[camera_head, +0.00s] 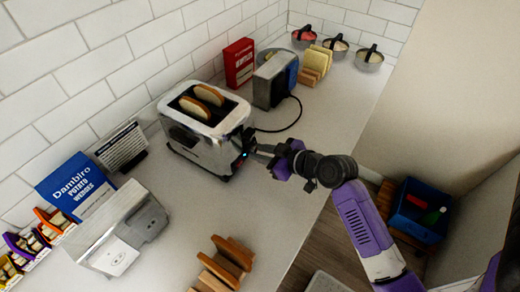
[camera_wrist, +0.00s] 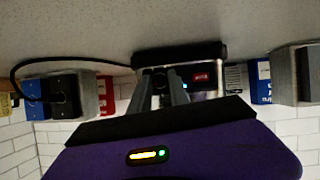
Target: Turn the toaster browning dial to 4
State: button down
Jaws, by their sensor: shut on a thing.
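A silver toaster (camera_head: 200,145) stands on the counter with two bread slices (camera_head: 202,102) in its top slots. My gripper (camera_head: 254,151) reaches its right-hand end panel from the right. The wrist view is upside down. There the fingers of my gripper (camera_wrist: 161,80) are shut on the dark browning dial (camera_wrist: 160,76), which is mostly hidden between them. A small blue light and a red display (camera_wrist: 201,77) show beside the fingers on the toaster's panel. I cannot read the dial's marks or its setting.
Another silver appliance (camera_head: 270,80) with a black cable (camera_head: 292,117) stands behind the toaster, next to a red box (camera_head: 239,62). A silver dispenser (camera_head: 110,232) is at the front left. A wooden rack (camera_head: 222,265) stands near the front edge.

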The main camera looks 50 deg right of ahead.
jog(key=m+y, duration=0.1)
jog(key=m+y+p, duration=0.1)
jog(key=shift+w+d+r+m+y, duration=0.1)
jog(key=shift+d+m+y, duration=0.2)
jog(key=shift+m, duration=0.1)
jog(key=m+y, duration=0.2)
jog(key=m, duration=0.1)
jog(key=shift+d+f+y, duration=0.2)
jog(key=shift+y, duration=0.2)
jog(key=m+y, duration=0.1)
jog(key=m, duration=0.1)
jog(key=m+t+y, duration=0.1)
jog(key=m, duration=0.1)
jog(key=shift+d+f+y+b, duration=0.1)
jog(key=shift+f+y+b, duration=0.1)
jog(key=shift+y+b, duration=0.2)
jog(key=m+t+y, duration=0.1)
jog(key=m, duration=0.2)
jog(key=shift+f, duration=0.15)
jog(key=shift+m+y, duration=0.4)
jog(key=c, duration=1.2)
grip_release()
jog(key=shift+c, duration=0.2)
